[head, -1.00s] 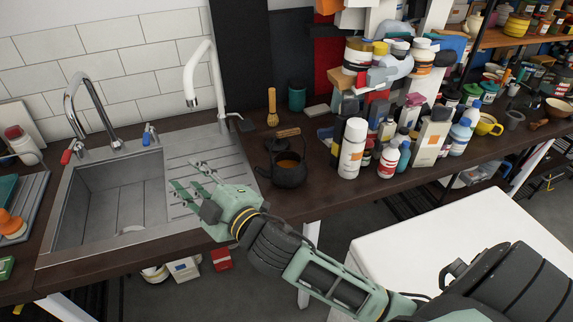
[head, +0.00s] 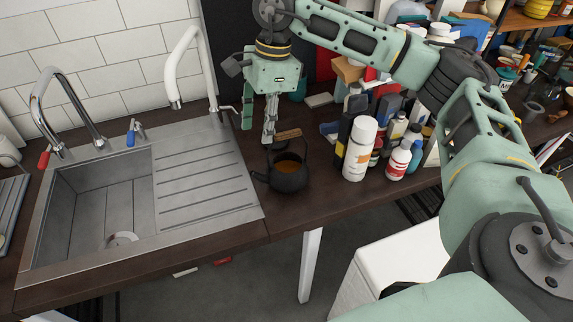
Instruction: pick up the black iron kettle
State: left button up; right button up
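The black iron kettle (head: 290,176) stands upright on the dark countertop, just right of the sink's drainboard. Its wooden-topped handle (head: 287,134) stands up over the open top, which shows a brown inside, and its spout points left. My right gripper (head: 258,132) hangs fingers-down above the counter, just behind and left of the kettle. Its fingers are apart with nothing between them. One finger is close to the left end of the handle; I cannot tell whether they touch. My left gripper is not in view.
The steel sink (head: 105,210) with a chrome tap and a white tap (head: 185,60) lies to the left. A white spray can (head: 360,150), a white red-labelled bottle (head: 398,160) and several other containers crowd the counter right of the kettle. The drainboard (head: 205,175) is clear.

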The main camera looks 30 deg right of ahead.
aim_at(286, 132)
jog(key=shift+h, duration=0.9)
jog(key=d, duration=0.2)
jog(key=d+r, duration=0.1)
jog(key=d, duration=0.1)
jog(key=d+r, duration=0.1)
jog(key=shift+s+d, duration=0.2)
jog(key=shift+d, duration=0.2)
jog(key=shift+d+f+m, duration=0.15)
jog(key=shift+d+m, duration=0.15)
jog(key=shift+d, duration=0.05)
jog(key=f+p, duration=0.1)
jog(key=f, duration=0.3)
jog(key=f+p, duration=0.1)
jog(key=f, duration=0.1)
jog(key=shift+a+f+p, duration=0.15)
jog(key=shift+a+p, duration=0.15)
jog(key=shift+a, duration=0.05)
jog(key=shift+f, duration=0.4)
grip_shut()
